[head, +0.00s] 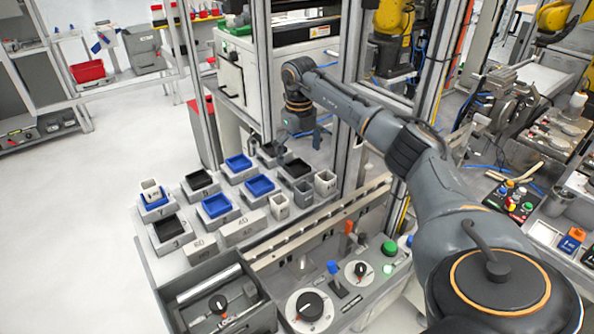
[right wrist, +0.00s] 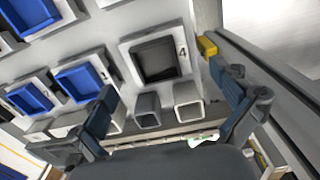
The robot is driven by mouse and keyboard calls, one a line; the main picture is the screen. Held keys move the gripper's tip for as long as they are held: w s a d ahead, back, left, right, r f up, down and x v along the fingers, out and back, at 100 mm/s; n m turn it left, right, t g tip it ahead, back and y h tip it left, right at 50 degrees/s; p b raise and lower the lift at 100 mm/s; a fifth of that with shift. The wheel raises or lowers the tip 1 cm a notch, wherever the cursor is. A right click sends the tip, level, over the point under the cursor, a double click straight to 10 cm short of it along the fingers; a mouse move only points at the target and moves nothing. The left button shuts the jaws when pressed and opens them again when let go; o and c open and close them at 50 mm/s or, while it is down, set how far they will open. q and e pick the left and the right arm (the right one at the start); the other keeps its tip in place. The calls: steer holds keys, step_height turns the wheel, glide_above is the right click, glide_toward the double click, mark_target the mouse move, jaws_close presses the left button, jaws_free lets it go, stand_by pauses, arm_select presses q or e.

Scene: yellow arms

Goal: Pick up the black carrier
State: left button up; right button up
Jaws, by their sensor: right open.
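Several black carriers sit in grey square holders on the workbench. In the right wrist view, one black carrier (right wrist: 160,60) sits in the holder marked 4, between and beyond my open fingers. It looks like the black carrier (head: 296,168) near the right end of the front row in the head view. Other black carriers are at the front left (head: 168,229), mid left (head: 199,180) and back (head: 268,149). My right gripper (head: 304,128) is open and empty, above the bench's back right; it also shows in the right wrist view (right wrist: 161,86). My left gripper is out of view.
Blue carriers (head: 260,185) fill neighbouring holders. Hollow grey blocks (head: 325,181) stand close beside the black carrier. A metal frame post (head: 355,100) rises near my right arm. A grey bin (head: 215,300) and control knobs are at the front.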

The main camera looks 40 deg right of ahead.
mark_target(298, 170)
steer(key=f, duration=0.1)
steer(key=f+p, duration=0.1)
steer(key=f, duration=0.1)
steer(key=shift+w+a+f, duration=0.1)
steer(key=shift+a+f, duration=0.1)
steer(key=shift+f, duration=0.55)
steer(key=shift+c, duration=0.2)
steer(key=shift+r, duration=0.1)
steer(key=c, duration=1.3)
steer(key=shift+o, duration=0.2)
steer(key=shift+d+r+p, duration=0.1)
steer(key=shift+r+p, duration=0.05)
steer(key=shift+p, duration=0.25)
